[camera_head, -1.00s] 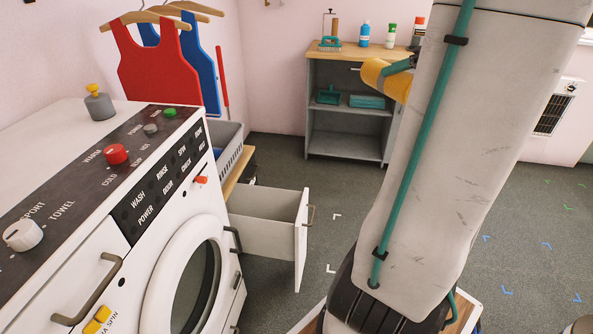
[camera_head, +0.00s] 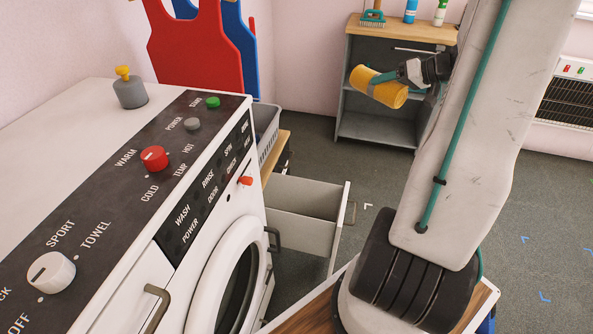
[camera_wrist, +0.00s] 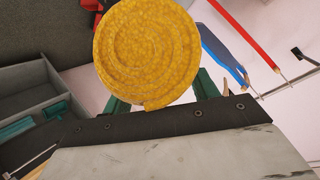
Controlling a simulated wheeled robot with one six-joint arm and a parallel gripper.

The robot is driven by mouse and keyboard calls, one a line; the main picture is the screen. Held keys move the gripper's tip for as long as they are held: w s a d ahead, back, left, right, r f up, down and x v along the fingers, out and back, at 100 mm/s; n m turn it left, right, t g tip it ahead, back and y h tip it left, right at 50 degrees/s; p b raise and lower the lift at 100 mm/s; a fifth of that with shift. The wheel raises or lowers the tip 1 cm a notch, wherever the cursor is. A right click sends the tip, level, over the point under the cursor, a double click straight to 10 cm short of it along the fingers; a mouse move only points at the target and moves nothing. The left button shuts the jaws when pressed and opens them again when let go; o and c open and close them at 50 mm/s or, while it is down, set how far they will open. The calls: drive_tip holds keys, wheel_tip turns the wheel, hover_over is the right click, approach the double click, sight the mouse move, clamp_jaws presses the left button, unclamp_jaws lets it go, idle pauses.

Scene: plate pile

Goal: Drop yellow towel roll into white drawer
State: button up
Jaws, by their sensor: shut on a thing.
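The yellow towel roll (camera_head: 378,87) is held in my gripper (camera_head: 384,78), in front of the grey cabinet in the head view. In the wrist view the rolled end of the yellow towel roll (camera_wrist: 148,52) shows as a spiral between the green fingers (camera_wrist: 160,97). The white drawer (camera_head: 300,222) is pulled open beside the washing machine (camera_head: 200,230). Its inside shows from above, and no item is visible in it. My gripper is up and to the right of the drawer in the head view, apart from it.
A grey basket (camera_head: 266,132) and a wooden top (camera_head: 275,155) stand behind the machine. Red and blue aprons (camera_head: 195,50) hang at the wall. The grey cabinet (camera_head: 365,115) holds a brush (camera_head: 373,15) and bottles on top. Floor right of the drawer is clear.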

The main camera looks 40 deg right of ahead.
drive_tip(key=w+a+f+n+g+y, duration=0.1)
drive_tip(key=w+a+f+n+y, duration=0.15)
drive_tip(key=w+f, duration=0.45)
drive_tip(key=w+a+f+n+g+y, duration=0.1)
drive_tip(key=w+a+f, duration=0.3)
drive_tip(key=f, duration=0.6)
drive_tip(key=w+a+f+n+g+y, duration=0.1)
drive_tip(key=a+f, duration=0.5)
drive_tip(key=f, duration=0.6)
drive_tip(key=w+a+f+n+g, duration=0.1)
drive_tip(key=w+a+f+n, duration=0.1)
drive_tip(key=a+f, duration=0.5)
drive_tip(key=shift+w+f+y, duration=0.35)
drive_tip(key=shift+w+f, duration=0.35)
drive_tip(key=shift+f, duration=1.85)
drive_tip(key=o, duration=1.1)
drive_tip(key=shift+o, duration=0.2)
drive_tip(key=v, duration=0.8)
drive_tip(key=shift+w, duration=0.2)
